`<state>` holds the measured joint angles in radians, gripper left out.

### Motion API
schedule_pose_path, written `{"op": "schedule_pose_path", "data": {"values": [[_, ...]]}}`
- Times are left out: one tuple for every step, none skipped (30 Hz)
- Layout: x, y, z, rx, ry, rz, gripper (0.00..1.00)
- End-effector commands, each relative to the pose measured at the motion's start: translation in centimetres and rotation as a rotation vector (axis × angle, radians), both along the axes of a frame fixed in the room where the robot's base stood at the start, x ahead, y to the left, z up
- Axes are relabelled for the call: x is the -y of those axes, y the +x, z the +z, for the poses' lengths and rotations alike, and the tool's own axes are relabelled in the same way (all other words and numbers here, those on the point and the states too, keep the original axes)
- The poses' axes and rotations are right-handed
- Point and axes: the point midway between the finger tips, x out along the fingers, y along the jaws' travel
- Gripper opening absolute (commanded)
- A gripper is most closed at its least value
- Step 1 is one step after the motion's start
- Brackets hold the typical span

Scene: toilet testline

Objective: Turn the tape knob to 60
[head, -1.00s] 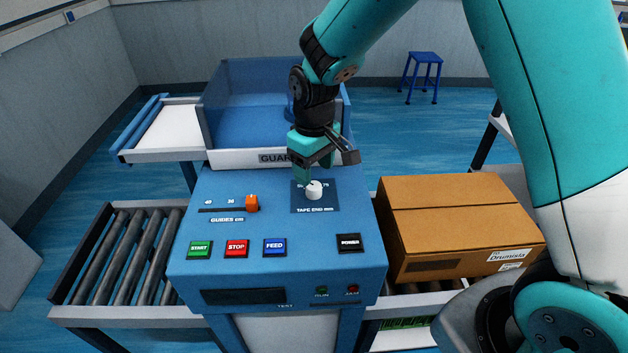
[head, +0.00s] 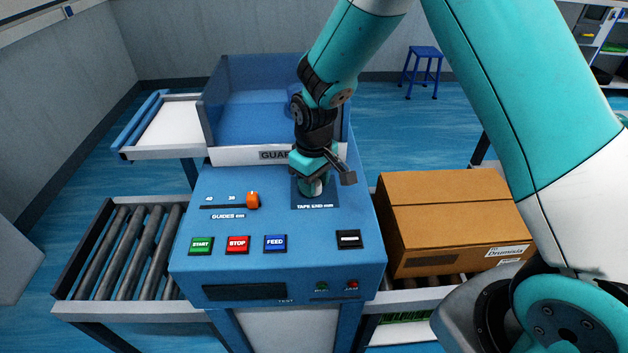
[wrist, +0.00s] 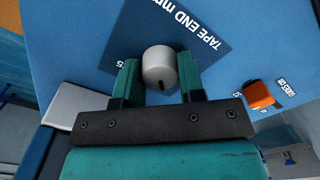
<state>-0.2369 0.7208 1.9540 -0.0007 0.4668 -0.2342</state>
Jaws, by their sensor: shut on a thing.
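The tape knob (wrist: 159,68) is a small white-grey cylinder on a dark blue panel marked TAPE END mm (wrist: 203,40). In the wrist view it sits between my gripper's (wrist: 159,80) two teal fingers, and a dark mark shows on its near side. In the head view my gripper (head: 316,186) is down over the knob (head: 317,187) from above, and the fingers cover most of it. My gripper is shut on the knob. The scale numbers around the knob are mostly hidden, so I cannot read its setting.
The blue console has an orange guides slider (head: 253,200), a green START button (head: 201,245), a red STOP button (head: 237,244), a blue FEED button (head: 275,243) and a black power switch (head: 348,239). A clear guard (head: 240,95) stands behind. A cardboard box (head: 450,220) is at the right.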

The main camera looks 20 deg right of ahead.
Motion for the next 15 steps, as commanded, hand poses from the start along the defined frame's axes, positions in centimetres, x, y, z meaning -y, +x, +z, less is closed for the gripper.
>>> {"op": "schedule_pose_path", "data": {"values": [[0.04,0.02,0.03,0.000,-0.001,-0.003,0.13],[0.03,0.03,0.04,0.000,-0.001,-0.005,0.13],[0.04,0.03,0.04,0.000,-0.001,-0.010,0.13],[0.04,0.03,0.04,0.000,-0.001,-0.015,0.13],[0.04,0.03,0.04,0.000,-0.001,-0.022,0.13],[0.05,0.04,0.04,0.000,-0.001,-0.033,0.13],[0.05,0.04,0.04,0.000,-0.001,-0.042,0.13],[0.04,0.05,0.04,0.000,-0.001,-0.055,0.13],[0.04,0.05,0.04,0.000,-0.001,-0.073,0.13],[0.04,0.05,0.04,0.000,-0.001,-0.090,0.13],[0.05,0.06,0.04,0.000,-0.001,-0.106,0.13],[0.04,0.07,0.04,0.001,-0.002,-0.133,0.13],[0.04,0.07,0.04,0.001,-0.002,-0.154,0.13],[0.05,0.07,0.04,0.002,-0.001,-0.176,0.13],[0.05,0.07,0.04,0.002,-0.001,-0.208,0.13]]}}
